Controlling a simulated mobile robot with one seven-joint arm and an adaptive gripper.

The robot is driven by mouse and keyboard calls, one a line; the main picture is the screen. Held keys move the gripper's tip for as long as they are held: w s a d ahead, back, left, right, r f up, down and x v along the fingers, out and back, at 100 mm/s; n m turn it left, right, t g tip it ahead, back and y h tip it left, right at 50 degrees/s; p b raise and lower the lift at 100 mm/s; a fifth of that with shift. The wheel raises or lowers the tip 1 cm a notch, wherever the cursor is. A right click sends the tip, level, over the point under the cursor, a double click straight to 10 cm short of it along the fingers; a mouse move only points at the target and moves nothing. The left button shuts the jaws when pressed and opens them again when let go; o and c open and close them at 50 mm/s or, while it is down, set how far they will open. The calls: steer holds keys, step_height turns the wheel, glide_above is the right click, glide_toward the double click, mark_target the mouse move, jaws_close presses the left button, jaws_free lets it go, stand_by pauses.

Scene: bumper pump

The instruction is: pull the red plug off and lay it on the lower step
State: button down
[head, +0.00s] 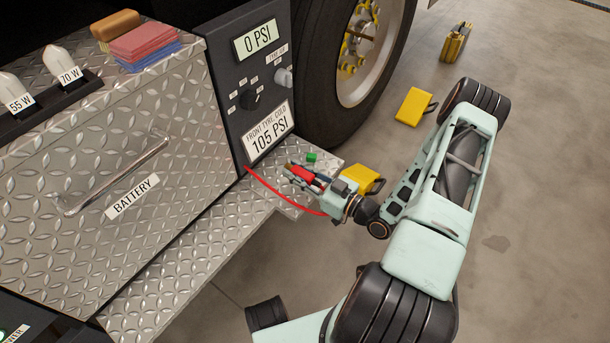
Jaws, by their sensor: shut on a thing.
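The red plug (304,174) is between the fingers of my gripper (301,176), which is shut on it. My gripper is over the outer right end of the lower step (160,277), a diamond-plate ledge. A red cable (272,192) runs from the panel's lower edge in a curve over the step to below my gripper. Whether the plug touches the step or hangs above it I cannot tell. The plug is partly hidden by the fingers. A small green piece (311,157) sits on the step just beyond the gripper.
A black panel (235,105) with a gauge reading 0 PSI and a knob stands behind the step. A large tyre (345,110) is beyond it. Yellow blocks (412,106) lie on the floor. Cloths (145,43) and bulbs (66,61) are on the upper step.

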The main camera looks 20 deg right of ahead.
mark_target(285, 180)
steer(key=w+a, duration=0.1)
steer(key=w+a+f, duration=0.1)
steer(key=w, duration=0.1)
steer(key=shift+w+a+f+b, duration=0.15)
steer(key=shift+a+b, duration=0.1)
steer(key=shift+b, duration=0.15)
steer(key=shift+f, duration=1.75)
steer(key=c, duration=1.6)
jaws_free()
steer(key=v, duration=1.2)
steer(key=shift+w, duration=0.1)
